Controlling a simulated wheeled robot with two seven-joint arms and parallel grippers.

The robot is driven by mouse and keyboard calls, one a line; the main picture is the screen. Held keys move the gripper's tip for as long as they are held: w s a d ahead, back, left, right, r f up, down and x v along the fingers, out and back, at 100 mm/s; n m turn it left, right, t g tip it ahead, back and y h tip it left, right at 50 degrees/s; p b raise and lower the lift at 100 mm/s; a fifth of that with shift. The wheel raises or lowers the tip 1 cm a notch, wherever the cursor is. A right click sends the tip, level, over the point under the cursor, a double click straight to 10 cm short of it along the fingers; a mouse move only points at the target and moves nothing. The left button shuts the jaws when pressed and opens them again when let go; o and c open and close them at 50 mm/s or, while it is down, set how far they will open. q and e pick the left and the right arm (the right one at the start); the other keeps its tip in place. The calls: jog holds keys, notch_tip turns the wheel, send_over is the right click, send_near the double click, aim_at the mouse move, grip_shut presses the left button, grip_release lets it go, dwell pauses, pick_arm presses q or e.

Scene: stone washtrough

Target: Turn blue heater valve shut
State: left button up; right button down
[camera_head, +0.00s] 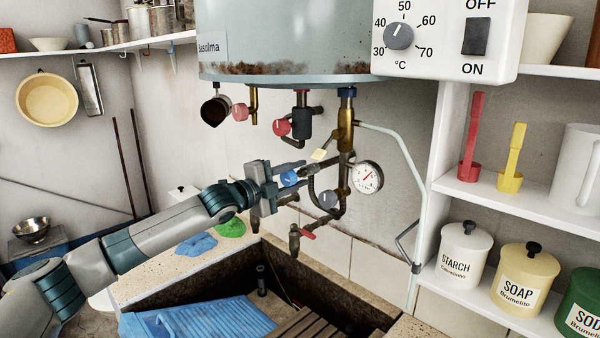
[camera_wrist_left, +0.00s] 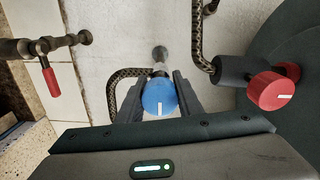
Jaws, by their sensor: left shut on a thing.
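The blue heater valve knob (camera_head: 289,179) sits on the pipework below the water heater (camera_head: 290,40). In the left wrist view the blue knob (camera_wrist_left: 160,97) shows a white mark that points roughly down the picture, toward the gripper body. My left gripper (camera_head: 285,180) reaches in from the left, its fingers on either side of the knob. In the left wrist view the dark fingers (camera_wrist_left: 161,98) are shut on the knob. My right gripper is in neither view.
A red knob (camera_head: 282,127) on a dark body and a pink-red knob (camera_head: 240,113) hang under the heater. The stone trough (camera_head: 160,282) with a blue washboard lies below.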

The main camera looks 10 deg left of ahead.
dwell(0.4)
pick_arm(q)
jog(key=o, duration=1)
jog(key=shift+d, duration=0.1)
jog(key=shift+o, duration=0.2)
jog(key=shift+s, duration=0.1)
jog(key=shift+s+a+f+b, duration=0.1)
jog(key=shift+s+a+b, duration=0.25)
jog(key=shift+s+a, duration=0.1)
jog(key=b+v, duration=0.2)
jog(key=v, duration=0.5)
jog(key=shift+s, duration=0.15)
jog(key=b, duration=0.3)
send_near(285, 180)
jog(key=v, duration=0.3)
jog(key=shift+s+d+r, duration=0.1)
jog(key=shift+s+r, duration=0.1)
jog(key=shift+r, duration=0.05)
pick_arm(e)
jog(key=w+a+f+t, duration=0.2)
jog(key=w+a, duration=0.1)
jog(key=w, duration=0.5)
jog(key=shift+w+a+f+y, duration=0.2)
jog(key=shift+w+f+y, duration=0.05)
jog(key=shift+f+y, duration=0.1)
